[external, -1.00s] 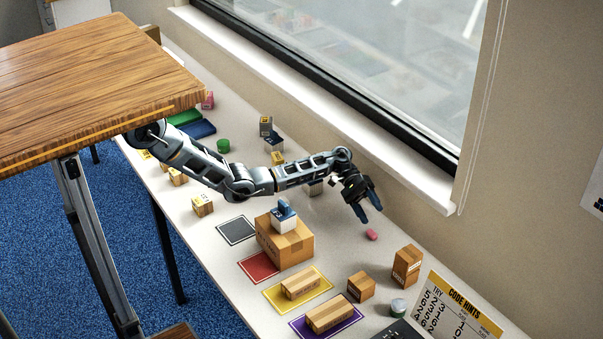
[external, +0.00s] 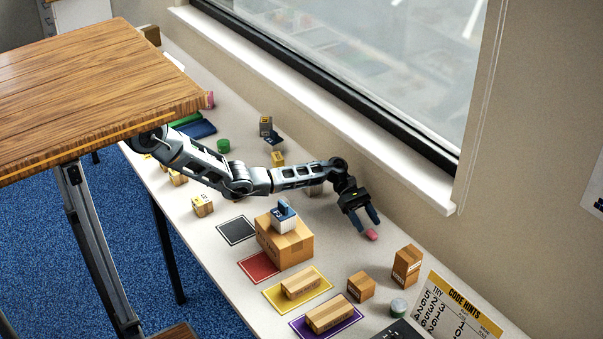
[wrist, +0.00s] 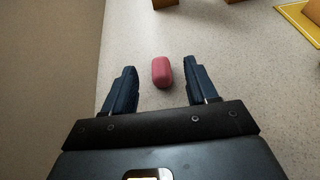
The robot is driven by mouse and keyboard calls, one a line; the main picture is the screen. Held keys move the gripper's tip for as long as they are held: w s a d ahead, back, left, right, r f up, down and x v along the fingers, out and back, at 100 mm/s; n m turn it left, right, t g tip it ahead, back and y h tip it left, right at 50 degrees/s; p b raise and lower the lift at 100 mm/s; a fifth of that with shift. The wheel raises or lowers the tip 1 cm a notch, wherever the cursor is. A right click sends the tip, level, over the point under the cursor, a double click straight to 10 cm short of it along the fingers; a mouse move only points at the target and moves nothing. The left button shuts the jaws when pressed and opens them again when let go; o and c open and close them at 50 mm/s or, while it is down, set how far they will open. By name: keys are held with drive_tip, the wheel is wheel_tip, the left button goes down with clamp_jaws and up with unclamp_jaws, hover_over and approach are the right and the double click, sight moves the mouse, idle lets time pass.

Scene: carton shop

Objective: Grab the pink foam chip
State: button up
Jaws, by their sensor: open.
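The pink foam chip (external: 371,235) lies on the pale bench top, on the window side. In the wrist view the chip (wrist: 161,72) is a small rounded block lying just ahead of and between the two dark blue fingers. My gripper (external: 368,222) is open and empty, with its fingertips close to the chip. In the wrist view the open gripper (wrist: 161,86) has a finger on each side, with clear gaps to the chip. I cannot tell exactly how high the fingertips are above the bench.
A tall carton (external: 407,266) and a small carton (external: 361,286) stand toward the front. A large carton (external: 284,247) with a blue-and-white item on top stands left of my gripper. The window sill (external: 330,120) and wall run along the back. The bench around the chip is clear.

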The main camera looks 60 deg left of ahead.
sight(373, 233)
drive_tip(key=b+x, duration=0.1)
drive_tip(key=x, duration=0.1)
drive_tip(key=b+x, duration=0.1)
drive_tip(key=shift+d+f, duration=0.2)
drive_tip(key=shift+f, duration=0.25)
drive_tip(key=shift+d, duration=0.5)
clamp_jaws()
